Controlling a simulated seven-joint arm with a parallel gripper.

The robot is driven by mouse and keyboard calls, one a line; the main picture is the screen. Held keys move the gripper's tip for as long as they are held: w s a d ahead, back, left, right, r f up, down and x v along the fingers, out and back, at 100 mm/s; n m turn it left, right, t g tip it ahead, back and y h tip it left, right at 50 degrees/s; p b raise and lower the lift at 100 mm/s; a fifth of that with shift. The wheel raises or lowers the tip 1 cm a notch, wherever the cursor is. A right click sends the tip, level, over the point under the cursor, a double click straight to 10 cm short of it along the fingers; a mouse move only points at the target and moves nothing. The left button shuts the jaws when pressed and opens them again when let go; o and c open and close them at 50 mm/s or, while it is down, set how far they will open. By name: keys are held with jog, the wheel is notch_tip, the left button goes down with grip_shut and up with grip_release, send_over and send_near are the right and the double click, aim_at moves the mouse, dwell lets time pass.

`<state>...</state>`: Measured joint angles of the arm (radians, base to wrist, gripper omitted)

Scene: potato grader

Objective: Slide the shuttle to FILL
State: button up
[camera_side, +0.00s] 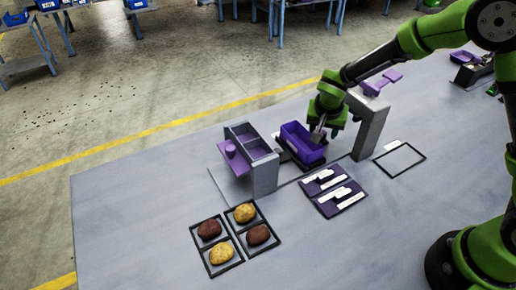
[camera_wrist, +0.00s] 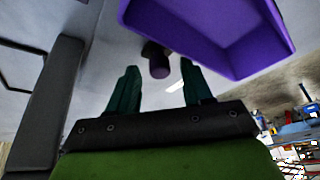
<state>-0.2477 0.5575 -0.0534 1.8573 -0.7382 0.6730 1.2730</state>
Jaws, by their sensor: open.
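The shuttle (camera_side: 303,145) is a purple open-topped tray on a dark base, standing between two grey uprights; it also shows in the wrist view (camera_wrist: 250,60). It looks empty. A short purple knob (camera_wrist: 158,66) on a dark mount shows beside the tray in the wrist view. My gripper (camera_side: 318,134) is at the tray's right end in the side view. In the wrist view its fingers (camera_wrist: 159,72) are apart, with the knob showing between the tips and nothing clamped. I cannot tell whether they touch the knob. I cannot read any FILL label.
A grey stand with purple compartments (camera_side: 249,143) and a purple round knob is left of the shuttle. A grey post (camera_side: 370,124) with a purple top is at right. Potatoes lie in framed squares (camera_side: 228,268) in front. Label plates (camera_side: 340,198) and an empty black frame (camera_side: 421,160) lie flat.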

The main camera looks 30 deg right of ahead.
jog(key=shift+f, duration=0.2)
grip_shut()
dwell(0.3)
jog(key=a, duration=0.7)
jog(key=shift+a, duration=0.35)
grip_release()
